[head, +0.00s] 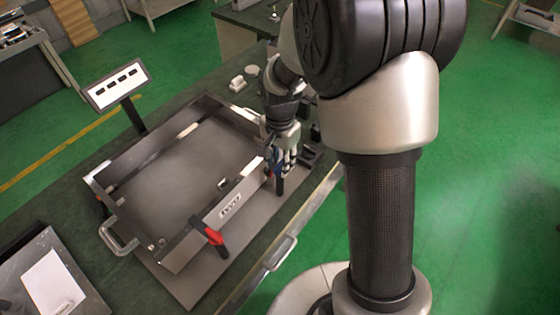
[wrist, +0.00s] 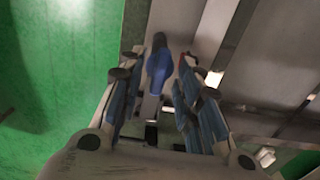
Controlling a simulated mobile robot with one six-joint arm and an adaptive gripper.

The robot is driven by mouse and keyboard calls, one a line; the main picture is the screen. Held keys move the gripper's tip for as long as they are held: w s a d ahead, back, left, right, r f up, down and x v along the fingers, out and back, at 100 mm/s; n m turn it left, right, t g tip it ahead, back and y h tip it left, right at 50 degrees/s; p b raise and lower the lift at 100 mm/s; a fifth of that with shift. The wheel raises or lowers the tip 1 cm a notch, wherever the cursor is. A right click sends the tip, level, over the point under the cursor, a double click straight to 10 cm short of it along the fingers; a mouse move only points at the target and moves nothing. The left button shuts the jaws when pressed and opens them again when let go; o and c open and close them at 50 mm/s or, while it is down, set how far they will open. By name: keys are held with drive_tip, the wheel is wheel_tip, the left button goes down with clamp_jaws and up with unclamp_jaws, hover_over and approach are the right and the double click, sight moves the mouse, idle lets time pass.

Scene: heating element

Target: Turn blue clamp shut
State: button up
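The blue clamp (wrist: 159,68) lies between the two fingers of my gripper (wrist: 157,75) in the wrist view. The fingers are spread, with a gap on each side of the clamp, so my gripper is open around it. In the head view, my gripper (head: 284,158) is at the right corner of the tray-like frame (head: 225,212), pointing down. It hides most of the blue clamp there; a bit of blue and a dark handle hanging down show beside the fingers. Whether a finger touches the clamp is hard to tell.
A red clamp (head: 212,236) with a dark handle sits on the frame's near side. A metal handle (head: 117,238) juts out at its left. A small display (head: 117,84) stands behind it. Green floor is open at right.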

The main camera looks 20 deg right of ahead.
drive_tip(key=shift+c, duration=0.2)
clamp_jaws()
idle(0.6)
